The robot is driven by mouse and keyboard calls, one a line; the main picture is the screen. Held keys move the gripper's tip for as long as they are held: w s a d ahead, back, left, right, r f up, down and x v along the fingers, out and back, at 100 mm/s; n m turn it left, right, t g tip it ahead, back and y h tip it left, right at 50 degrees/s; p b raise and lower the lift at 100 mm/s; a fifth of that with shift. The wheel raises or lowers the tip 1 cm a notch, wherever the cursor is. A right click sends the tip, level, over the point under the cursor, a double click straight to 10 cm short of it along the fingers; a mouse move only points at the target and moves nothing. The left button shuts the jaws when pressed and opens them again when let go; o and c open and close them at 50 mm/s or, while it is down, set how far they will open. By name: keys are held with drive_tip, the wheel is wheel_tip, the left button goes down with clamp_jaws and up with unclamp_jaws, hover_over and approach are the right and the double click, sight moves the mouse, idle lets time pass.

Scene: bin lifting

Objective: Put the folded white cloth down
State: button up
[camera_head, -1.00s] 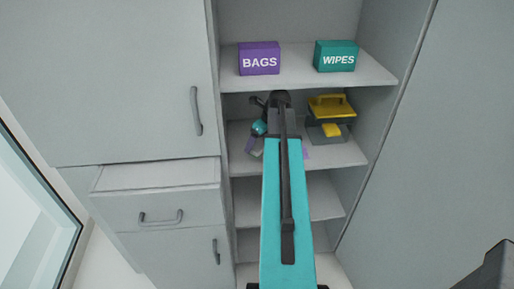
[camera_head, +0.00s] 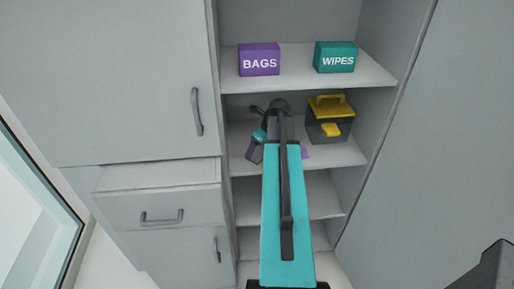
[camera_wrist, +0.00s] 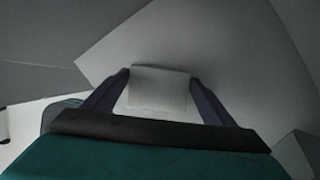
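The folded white cloth (camera_wrist: 158,88) is between the two dark purple fingers of my gripper (camera_wrist: 159,77) in the wrist view. Both fingers meet its sides, and it looks held. In the head view my gripper (camera_head: 278,150) is inside the open cabinet, in front of the shelf (camera_head: 345,152) below the boxes' shelf. My teal arm link covers most of it there, and the cloth cannot be made out. Whether the cloth touches a surface cannot be told.
A dark box with a yellow lid and handle (camera_head: 330,118) stands just right of my gripper on that shelf. Above are a purple BAGS box (camera_head: 259,60) and a teal WIPES box (camera_head: 335,57). A lower shelf (camera_head: 325,205) looks bare. A drawer (camera_head: 160,208) sits left.

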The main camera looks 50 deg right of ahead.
drive_tip(key=o, duration=0.4)
drive_tip(key=shift+c, duration=0.2)
drive_tip(key=shift+r, duration=0.25)
drive_tip(key=shift+b+v, duration=0.3)
drive_tip(key=shift+v, duration=0.65)
drive_tip(key=s+b, duration=0.1)
drive_tip(key=s, duration=0.3)
drive_tip(key=s+b, duration=0.1)
drive_tip(key=s, duration=0.3)
drive_tip(key=s+d+b, duration=0.1)
drive_tip(key=s+b, duration=0.1)
drive_tip(key=s, duration=0.2)
drive_tip(key=shift+s+r, duration=0.25)
drive_tip(key=shift+r, duration=0.15)
